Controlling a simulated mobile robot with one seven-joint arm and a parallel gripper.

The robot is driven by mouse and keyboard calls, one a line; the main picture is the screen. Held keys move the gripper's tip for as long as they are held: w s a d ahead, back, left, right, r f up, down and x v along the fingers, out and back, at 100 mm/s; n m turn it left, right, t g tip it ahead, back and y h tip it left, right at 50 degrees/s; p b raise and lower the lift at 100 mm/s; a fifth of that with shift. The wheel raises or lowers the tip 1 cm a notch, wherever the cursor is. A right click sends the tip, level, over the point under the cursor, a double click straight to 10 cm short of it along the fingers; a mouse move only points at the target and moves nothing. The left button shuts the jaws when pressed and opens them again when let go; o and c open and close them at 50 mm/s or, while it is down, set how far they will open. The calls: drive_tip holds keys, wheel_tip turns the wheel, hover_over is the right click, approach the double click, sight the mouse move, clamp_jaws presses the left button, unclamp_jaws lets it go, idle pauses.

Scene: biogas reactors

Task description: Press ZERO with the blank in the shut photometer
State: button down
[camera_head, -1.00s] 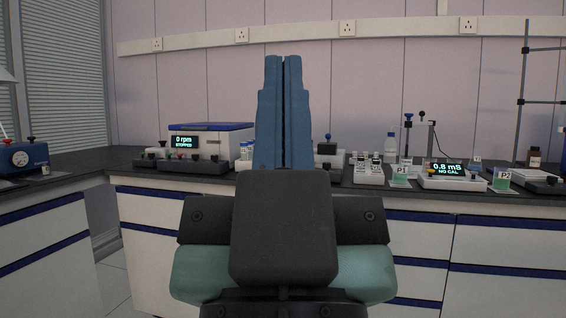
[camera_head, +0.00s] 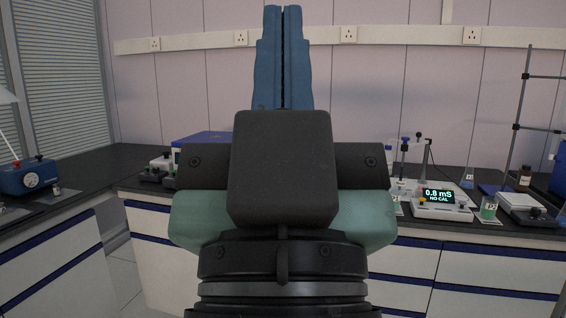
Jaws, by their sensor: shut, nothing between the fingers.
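My gripper (camera_head: 283,12) points up in the middle of the view, its two blue fingers shut together with only a thin dark seam between them. It is empty, and its tips stand against the pink wall, above the bench. I cannot make out the photometer, its ZERO button or the blank. My gripper body and wrist hide the middle of the bench.
The dark bench top (camera_head: 90,172) runs along the back and left. A blue-lidded machine (camera_head: 203,138) is partly covered by my wrist. A gauge unit (camera_head: 28,178) is at left.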

wheel_tip(320, 180, up, 20)
drive_tip(key=p, duration=1.7)
drive_tip(key=shift+f, duration=0.25)
